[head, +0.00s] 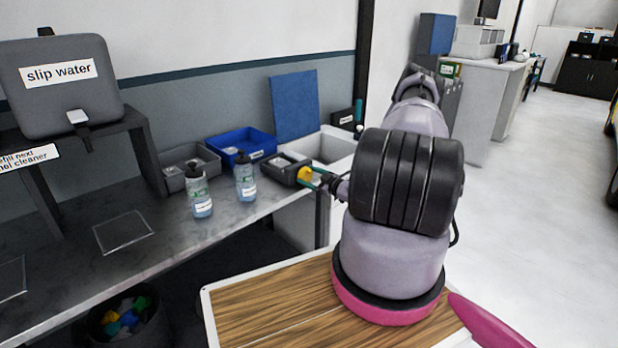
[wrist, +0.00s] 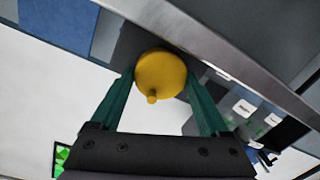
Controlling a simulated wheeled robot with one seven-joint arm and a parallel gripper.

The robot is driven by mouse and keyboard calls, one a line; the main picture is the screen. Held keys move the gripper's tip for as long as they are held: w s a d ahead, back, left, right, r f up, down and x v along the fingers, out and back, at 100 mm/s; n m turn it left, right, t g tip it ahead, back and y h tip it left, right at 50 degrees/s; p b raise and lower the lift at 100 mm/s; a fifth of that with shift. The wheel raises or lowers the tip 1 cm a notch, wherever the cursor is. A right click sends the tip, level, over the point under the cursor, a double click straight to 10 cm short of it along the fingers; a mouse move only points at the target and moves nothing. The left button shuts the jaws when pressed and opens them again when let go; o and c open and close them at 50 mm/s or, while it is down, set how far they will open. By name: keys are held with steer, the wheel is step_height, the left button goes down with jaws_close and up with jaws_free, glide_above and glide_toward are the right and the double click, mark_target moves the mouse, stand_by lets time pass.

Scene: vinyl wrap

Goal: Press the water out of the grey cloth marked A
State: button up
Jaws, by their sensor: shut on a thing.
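My gripper (head: 316,179) reaches over the bench's right end, beside the small dark bin. In the wrist view my gripper (wrist: 163,80) has its two green fingers on either side of a round yellow thing (wrist: 160,73) with a small knob, and is shut on it. The yellow thing also shows in the head view (head: 304,174), at the bin's right side. I cannot make out a grey cloth marked A in either view.
A small dark bin (head: 282,176), a blue tray (head: 232,136) and a grey tray (head: 174,184) stand on the bench (head: 70,255). Two bottles (head: 200,208) (head: 246,186) stand in front. A pale basin (head: 340,140) lies behind my gripper. A slip water tank (head: 62,100) is at left.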

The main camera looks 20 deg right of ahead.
steer(key=o, duration=1.2)
steer(key=shift+o, duration=0.2)
steer(key=v, duration=1.1)
steer(key=shift+w, duration=0.15)
